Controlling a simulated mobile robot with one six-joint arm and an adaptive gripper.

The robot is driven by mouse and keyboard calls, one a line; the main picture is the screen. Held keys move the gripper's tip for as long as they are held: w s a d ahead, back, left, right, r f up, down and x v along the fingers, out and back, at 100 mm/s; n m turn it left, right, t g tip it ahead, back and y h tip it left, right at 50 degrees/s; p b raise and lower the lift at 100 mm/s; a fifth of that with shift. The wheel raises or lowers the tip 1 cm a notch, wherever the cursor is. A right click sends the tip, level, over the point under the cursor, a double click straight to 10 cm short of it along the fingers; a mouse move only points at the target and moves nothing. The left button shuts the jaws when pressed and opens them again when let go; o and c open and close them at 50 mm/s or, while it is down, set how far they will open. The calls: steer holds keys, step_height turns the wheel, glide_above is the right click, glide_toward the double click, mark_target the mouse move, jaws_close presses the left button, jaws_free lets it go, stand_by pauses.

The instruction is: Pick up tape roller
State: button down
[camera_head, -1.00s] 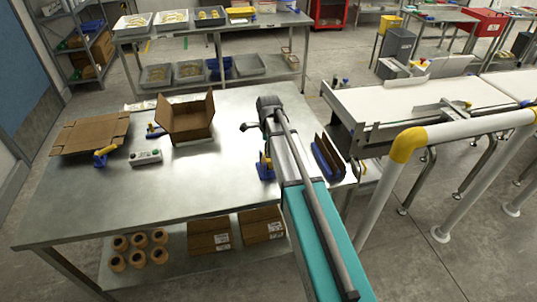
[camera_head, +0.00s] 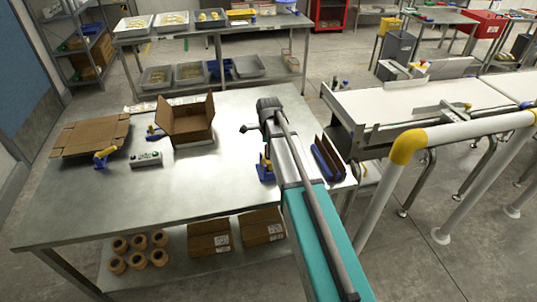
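One (camera_head: 104,156) is at the left, by the flattened cardboard. I cannot tell for sure which is meant. My gripper's fingers are not visible. The long teal and grey body reaches from the bottom edge over the table; I cannot tell whether it is my arm.
The steel table (camera_head: 80,205) carries an open carton (camera_head: 187,127), flattened cardboard (camera_head: 88,134), a grey button box (camera_head: 146,159) and a blue holder with cardboard (camera_head: 327,158). Orange rolls (camera_head: 138,250) and boxes lie below. A conveyor (camera_head: 415,100) and white-yellow rail (camera_head: 410,145) stand right. The table's front left is clear.

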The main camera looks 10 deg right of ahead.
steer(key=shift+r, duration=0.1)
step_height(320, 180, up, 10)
steer(key=p, duration=1)
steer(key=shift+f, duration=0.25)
stand_by(0.5)
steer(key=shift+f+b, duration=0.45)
steer(key=shift+b, duration=0.1)
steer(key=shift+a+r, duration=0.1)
